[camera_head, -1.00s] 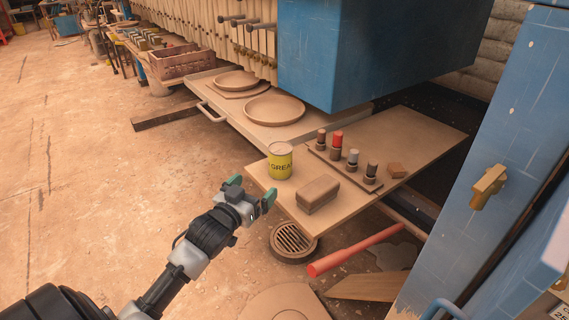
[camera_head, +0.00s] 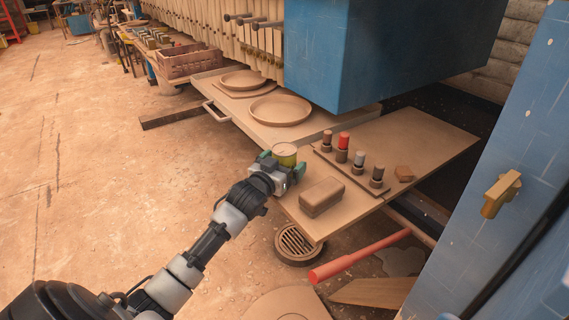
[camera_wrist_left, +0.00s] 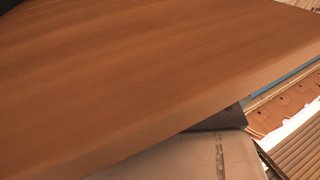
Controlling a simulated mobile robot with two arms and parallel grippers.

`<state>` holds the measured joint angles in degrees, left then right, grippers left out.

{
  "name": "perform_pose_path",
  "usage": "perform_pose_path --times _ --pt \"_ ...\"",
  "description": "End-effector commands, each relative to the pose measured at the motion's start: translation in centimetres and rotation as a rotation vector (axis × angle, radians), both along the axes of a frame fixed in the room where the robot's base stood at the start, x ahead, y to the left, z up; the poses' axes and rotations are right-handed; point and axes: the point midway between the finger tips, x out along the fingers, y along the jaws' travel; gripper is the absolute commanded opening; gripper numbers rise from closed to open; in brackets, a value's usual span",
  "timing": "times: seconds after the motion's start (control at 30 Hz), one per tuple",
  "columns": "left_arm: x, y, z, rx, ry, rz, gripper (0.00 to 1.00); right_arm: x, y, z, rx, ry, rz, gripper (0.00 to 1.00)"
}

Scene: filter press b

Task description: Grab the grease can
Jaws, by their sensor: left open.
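The yellow grease can (camera_head: 285,152) with a pale top stands upright on the near left corner of the low wooden board. My left gripper (camera_head: 282,165) is at the can's near side, with its green-tipped fingers open, one to each side of it. The gripper hides the can's lower part and label, and I cannot tell whether the fingers touch it. In the left wrist view a large brown-orange surface fills most of the picture; I cannot tell what it is, and the can is not recognisable there. My right gripper is not in view.
A brown block (camera_head: 322,197) lies close right of the can on the board (camera_head: 425,140). Several small capped pieces stand on a strip (camera_head: 347,172) behind it. Two round plates sit on the shelf (camera_head: 240,112) further back. A blue machine (camera_head: 390,50) overhangs the back.

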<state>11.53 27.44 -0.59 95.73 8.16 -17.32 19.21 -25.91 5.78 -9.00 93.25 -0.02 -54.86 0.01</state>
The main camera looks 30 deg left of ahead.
Motion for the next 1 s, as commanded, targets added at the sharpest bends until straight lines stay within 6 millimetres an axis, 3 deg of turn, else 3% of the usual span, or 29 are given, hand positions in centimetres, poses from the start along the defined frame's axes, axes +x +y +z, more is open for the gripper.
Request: perform_pose_path --times 0.3,0.7,1.0 --pt "0.51 0.00 0.01 0.001 0.000 -0.001 0.95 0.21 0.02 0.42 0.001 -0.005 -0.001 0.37" --pt "0.49 0.00 0.00 0.000 0.000 0.000 0.34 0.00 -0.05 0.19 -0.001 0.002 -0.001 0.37" --pt "0.50 0.01 0.33 0.001 -0.003 -0.001 0.33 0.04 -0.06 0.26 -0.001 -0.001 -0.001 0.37"
